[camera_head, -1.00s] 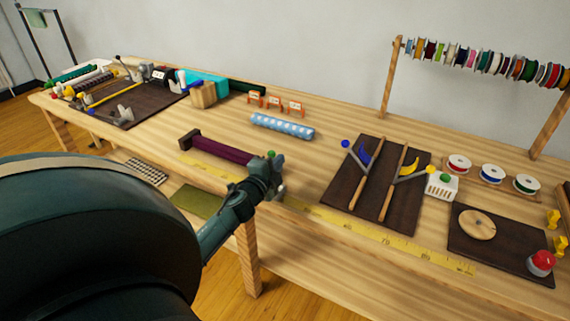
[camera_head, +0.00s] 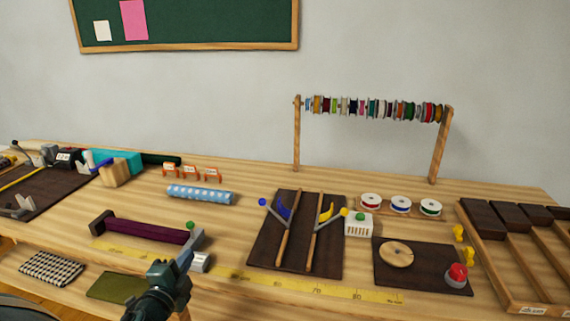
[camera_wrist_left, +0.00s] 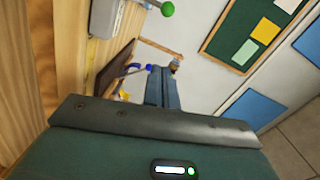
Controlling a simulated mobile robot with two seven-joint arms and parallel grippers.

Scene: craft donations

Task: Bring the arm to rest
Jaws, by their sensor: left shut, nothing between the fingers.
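My left gripper (camera_head: 186,260) is dark teal and comes up from the bottom of the head view, in front of the table's front edge. Its fingers are together with nothing between them. In the left wrist view the closed fingers (camera_wrist_left: 165,85) point away from the camera, apart from any object. Just beyond the gripper in the head view is a dark purple roll (camera_head: 145,230) with a grey fitting and a green ball (camera_head: 190,225) at its right end. The green ball also shows in the left wrist view (camera_wrist_left: 167,9). My right gripper is not in view.
The wooden table (camera_head: 225,215) holds a dark mat (camera_head: 262,252) with two sticks, a spool rack (camera_head: 297,140), a blue patterned roll (camera_head: 201,195), a red button (camera_head: 456,275) and a wooden tray (camera_head: 497,280) at right. Folded cloths (camera_head: 50,268) lie on the lower shelf.

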